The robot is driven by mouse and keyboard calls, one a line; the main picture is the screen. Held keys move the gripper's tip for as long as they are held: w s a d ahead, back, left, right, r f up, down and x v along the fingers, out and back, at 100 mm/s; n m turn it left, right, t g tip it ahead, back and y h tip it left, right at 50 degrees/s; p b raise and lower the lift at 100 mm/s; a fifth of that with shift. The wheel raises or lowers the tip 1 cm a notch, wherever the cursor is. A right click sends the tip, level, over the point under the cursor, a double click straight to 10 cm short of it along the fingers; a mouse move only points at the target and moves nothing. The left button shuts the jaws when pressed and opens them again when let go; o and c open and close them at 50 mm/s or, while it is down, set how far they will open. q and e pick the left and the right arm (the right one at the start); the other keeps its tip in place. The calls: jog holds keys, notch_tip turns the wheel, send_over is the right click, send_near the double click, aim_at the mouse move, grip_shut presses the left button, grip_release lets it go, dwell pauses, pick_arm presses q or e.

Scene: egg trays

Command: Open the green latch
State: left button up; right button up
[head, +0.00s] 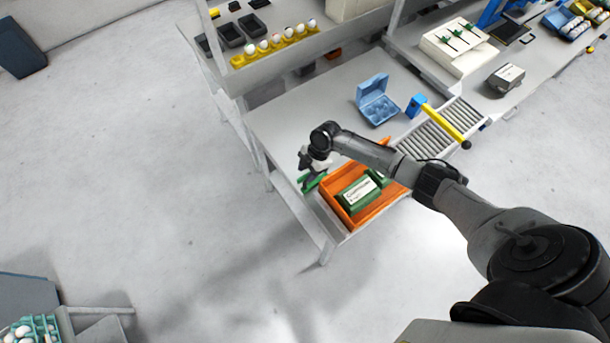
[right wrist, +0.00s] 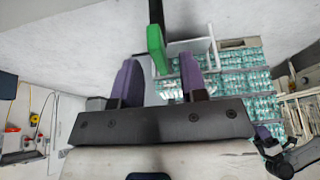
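The green latch (head: 314,182) shows in the head view as a small green bar at the left end of the orange crate (head: 335,205), by the table's edge. In the right wrist view the green latch (right wrist: 155,48) is a green block on a dark bar, in front of the gap between my fingers. My right gripper (head: 308,168) is right above the latch in the head view. Its two purple fingers (right wrist: 160,78) stand apart in the right wrist view, with nothing clasped between them. I cannot tell whether a finger touches the latch.
A green box with a white label (head: 357,194) lies in the orange crate. An open blue egg carton (head: 374,103), a yellow bar (head: 445,124) and a roller conveyor (head: 428,142) are farther back. Bare grey table (head: 285,125) lies left of the carton.

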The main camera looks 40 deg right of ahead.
aim_at(306, 175)
jog(key=shift+x, duration=1.55)
grip_shut()
